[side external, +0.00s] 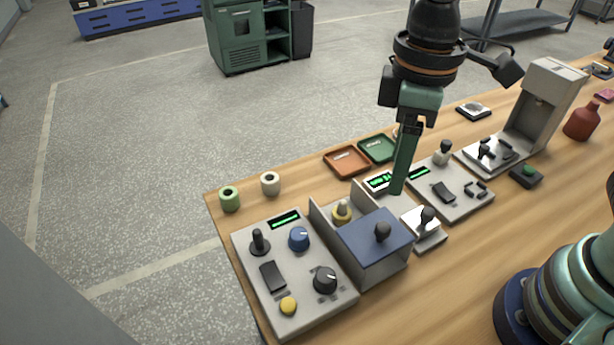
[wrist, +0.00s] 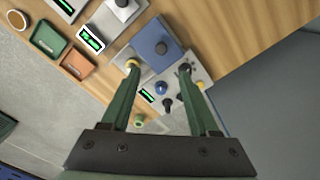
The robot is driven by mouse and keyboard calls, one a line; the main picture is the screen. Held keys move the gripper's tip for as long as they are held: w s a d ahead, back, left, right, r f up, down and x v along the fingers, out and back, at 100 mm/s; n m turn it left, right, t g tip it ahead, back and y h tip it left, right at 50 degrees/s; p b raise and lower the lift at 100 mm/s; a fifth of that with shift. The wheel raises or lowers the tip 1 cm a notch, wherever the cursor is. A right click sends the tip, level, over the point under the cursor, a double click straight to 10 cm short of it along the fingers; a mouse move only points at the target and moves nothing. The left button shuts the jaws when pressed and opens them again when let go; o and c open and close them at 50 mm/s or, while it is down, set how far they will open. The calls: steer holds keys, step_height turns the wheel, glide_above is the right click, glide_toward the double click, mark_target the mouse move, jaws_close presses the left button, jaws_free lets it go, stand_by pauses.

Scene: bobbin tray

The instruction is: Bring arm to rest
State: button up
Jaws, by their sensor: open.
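My gripper (side external: 398,190) points down above the middle of the wooden table, its fingertips over the area around a small display and the blue-lidded box (side external: 374,240). In the side view its fingers line up as one. In the wrist view my gripper (wrist: 159,70) has its two green fingers well apart, with nothing held between them. A green bobbin (side external: 230,199) stands upright at the table's far left corner, and a white bobbin (side external: 270,184) stands beside it. The green bobbin (wrist: 139,121) also shows in the wrist view; the white one cannot be made out there.
An orange tray (side external: 347,162) and a green tray (side external: 378,150) lie at the back edge. A control panel (side external: 293,275) with knobs stands front left. Right of my gripper are a second panel (side external: 450,190), a tall grey stand (side external: 541,105) and a red bottle (side external: 582,121).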

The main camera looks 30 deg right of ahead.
steer(key=w+d+r+m+t, duration=0.1)
steer(key=d+m, duration=0.3)
steer(key=d, duration=0.4)
steer(key=w+d+r+m+t, duration=0.2)
steer(key=d+m+t, duration=0.2)
steer(key=d, duration=0.5)
steer(key=shift+w+d+m+t, duration=0.2)
steer(key=shift+d+m+t, duration=0.1)
steer(key=shift+m, duration=0.2)
